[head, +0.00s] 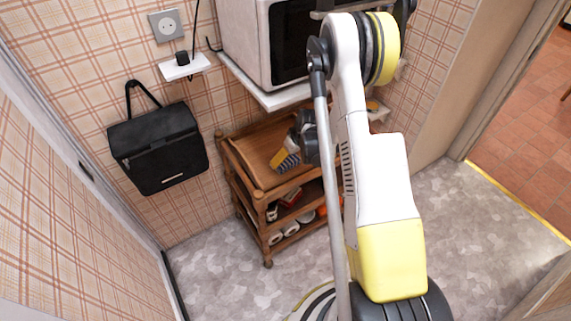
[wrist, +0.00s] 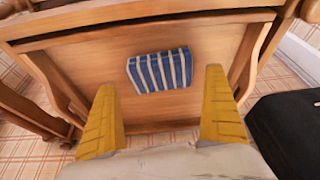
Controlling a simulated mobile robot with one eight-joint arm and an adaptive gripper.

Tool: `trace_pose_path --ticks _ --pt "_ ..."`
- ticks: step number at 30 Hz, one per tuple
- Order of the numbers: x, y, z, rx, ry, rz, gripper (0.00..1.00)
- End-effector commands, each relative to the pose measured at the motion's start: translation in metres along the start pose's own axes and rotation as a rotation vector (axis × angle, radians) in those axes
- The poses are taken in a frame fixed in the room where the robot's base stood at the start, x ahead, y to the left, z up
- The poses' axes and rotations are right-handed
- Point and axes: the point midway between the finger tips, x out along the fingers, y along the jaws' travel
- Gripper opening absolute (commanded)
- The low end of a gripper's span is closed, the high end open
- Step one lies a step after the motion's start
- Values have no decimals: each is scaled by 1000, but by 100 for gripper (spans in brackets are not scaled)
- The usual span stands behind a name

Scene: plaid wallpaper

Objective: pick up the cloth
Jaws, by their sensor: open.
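The cloth (wrist: 160,70) is a small blue and white striped folded piece lying flat on the wooden top tray of a trolley. In the head view the cloth (head: 289,163) shows partly, close beside my gripper (head: 281,156). In the wrist view my gripper (wrist: 161,100) has its two yellow fingers wide apart, with nothing between them. The cloth lies just beyond the fingertips, between their lines. I cannot tell the exact height of the fingers above the tray. My arm hides part of the trolley in the head view.
The wooden trolley (head: 262,190) has raised rims and lower shelves with rolls and other items. A microwave (head: 262,45) sits on a white shelf (head: 285,99) above it. A black bag (head: 158,147) hangs on the wall at left. Grey floor (head: 215,280) is clear in front.

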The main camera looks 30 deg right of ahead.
Motion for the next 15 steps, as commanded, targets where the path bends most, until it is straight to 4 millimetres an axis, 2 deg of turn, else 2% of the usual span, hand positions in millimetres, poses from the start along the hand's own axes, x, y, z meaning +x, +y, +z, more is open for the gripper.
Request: trace_pose_path --ticks 1,6,14,15 --pt "12 -1 0 -1 0 0 100" --pt "38 -2 -4 0 0 0 100" --pt "40 -2 -5 0 0 0 100" --pt "40 -2 -5 0 0 0 88"
